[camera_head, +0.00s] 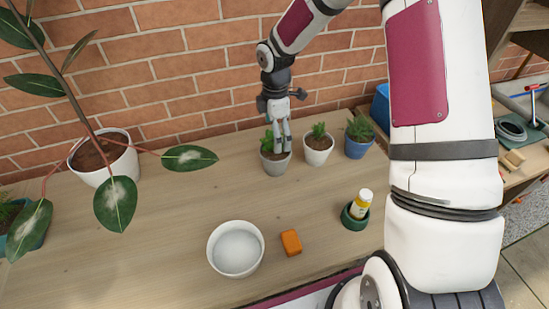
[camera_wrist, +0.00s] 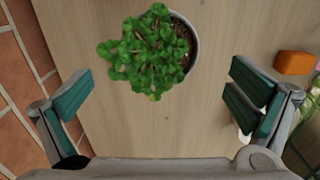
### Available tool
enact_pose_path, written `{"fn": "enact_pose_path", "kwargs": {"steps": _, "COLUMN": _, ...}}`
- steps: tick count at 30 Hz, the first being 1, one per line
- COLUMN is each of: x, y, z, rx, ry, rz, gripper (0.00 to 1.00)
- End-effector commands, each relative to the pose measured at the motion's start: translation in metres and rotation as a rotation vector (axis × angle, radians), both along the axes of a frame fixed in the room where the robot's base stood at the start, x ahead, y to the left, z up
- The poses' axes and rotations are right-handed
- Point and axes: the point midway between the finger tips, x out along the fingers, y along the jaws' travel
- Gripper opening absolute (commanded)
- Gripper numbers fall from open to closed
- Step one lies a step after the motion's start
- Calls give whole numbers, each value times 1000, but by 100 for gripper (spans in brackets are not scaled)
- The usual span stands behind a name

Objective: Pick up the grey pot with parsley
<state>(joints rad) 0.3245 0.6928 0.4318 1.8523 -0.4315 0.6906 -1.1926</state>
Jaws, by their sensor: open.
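The grey pot (camera_head: 275,166) with the leafy green parsley (camera_head: 267,142) stands upright on the wooden table, close to the brick wall. My gripper (camera_head: 282,148) is open and points down at this pot; its fingers overlap the pot's right part in the head view. In the wrist view the parsley (camera_wrist: 150,52) covers most of the pot, and only part of the grey rim (camera_wrist: 193,42) and dark soil shows. The pot lies toward the top of that view, ahead of the gap between the two teal finger pads of my gripper (camera_wrist: 162,100). Nothing is between the pads.
A white pot (camera_head: 318,155) and a blue pot (camera_head: 357,148) with plants stand close to the right. A white bowl (camera_head: 235,270), an orange block (camera_head: 291,242) and a green pot (camera_head: 354,218) holding a bottle are nearer the front. A large leafy plant stands left.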

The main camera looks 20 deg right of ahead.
Motion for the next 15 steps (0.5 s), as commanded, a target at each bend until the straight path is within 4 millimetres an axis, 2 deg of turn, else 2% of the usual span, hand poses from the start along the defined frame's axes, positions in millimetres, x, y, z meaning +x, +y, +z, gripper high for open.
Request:
{"fn": "enact_pose_path", "kwargs": {"steps": 3, "x": -1, "y": 0, "z": -18, "rx": 0, "ry": 2, "rz": 0, "gripper": 100}}
{"fn": "enact_pose_path", "kwargs": {"steps": 11, "x": -1, "y": 0, "z": -35, "rx": -1, "ry": 1, "rz": 0, "gripper": 100}}
{"fn": "enact_pose_path", "kwargs": {"steps": 15, "x": -1, "y": 0, "z": -53, "rx": 0, "ry": 2, "rz": -1, "gripper": 100}}
